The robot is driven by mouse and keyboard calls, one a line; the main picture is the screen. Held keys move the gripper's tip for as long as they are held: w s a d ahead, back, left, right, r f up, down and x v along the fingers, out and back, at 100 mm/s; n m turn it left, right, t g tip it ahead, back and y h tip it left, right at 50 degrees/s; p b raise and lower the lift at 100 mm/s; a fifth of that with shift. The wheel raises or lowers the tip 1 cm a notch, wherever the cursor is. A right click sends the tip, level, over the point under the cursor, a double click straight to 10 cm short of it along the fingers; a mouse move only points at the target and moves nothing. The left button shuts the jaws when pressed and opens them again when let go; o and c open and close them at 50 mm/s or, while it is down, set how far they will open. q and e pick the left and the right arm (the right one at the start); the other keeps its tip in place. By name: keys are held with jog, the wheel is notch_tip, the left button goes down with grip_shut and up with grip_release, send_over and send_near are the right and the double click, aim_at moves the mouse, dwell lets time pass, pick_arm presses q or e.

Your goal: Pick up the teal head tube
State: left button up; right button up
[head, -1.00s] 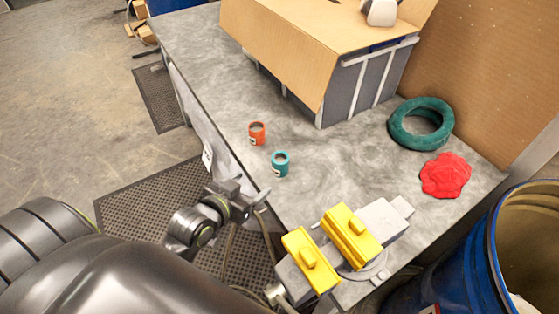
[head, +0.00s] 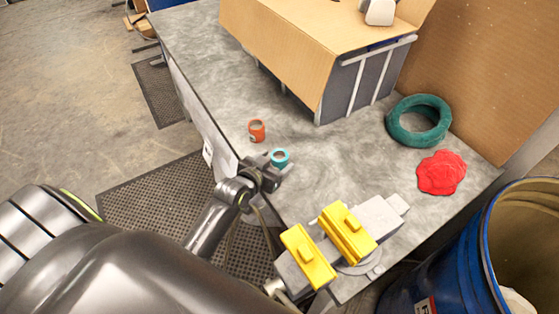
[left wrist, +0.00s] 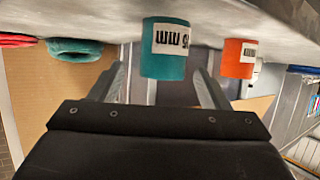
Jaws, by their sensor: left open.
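The teal head tube (head: 280,156) is a short, hollow teal cylinder standing upright on the grey bench. In the head view its lower part is hidden behind my left gripper (head: 277,172). In the left wrist view the tube (left wrist: 165,62) shows large, with a white label, in line with the space between the two fingers of my left gripper (left wrist: 161,88). The gripper is open and empty, close to the tube. I cannot tell whether the fingers reach beside it. My right gripper is not in view.
An orange tube (head: 257,131) stands close behind the teal one; it also shows in the left wrist view (left wrist: 238,60). A vise with yellow jaws (head: 345,235), a teal ring (head: 418,121), a red cloth (head: 441,173) and a cardboard-covered booth (head: 290,60) surround the clear bench area (head: 335,160).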

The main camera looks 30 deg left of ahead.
aim_at(283, 154)
pick_arm(q)
jog(key=shift+w, duration=0.4)
jog(key=p+x, duration=0.1)
jog(key=x, duration=0.2)
jog(key=shift+w+a+p, duration=0.1)
jog(key=shift+w+p, duration=0.2)
jog(key=shift+w, duration=0.05)
jog(key=shift+w+f, duration=0.2)
jog(key=shift+w, duration=0.15)
jog(key=c, duration=1.2)
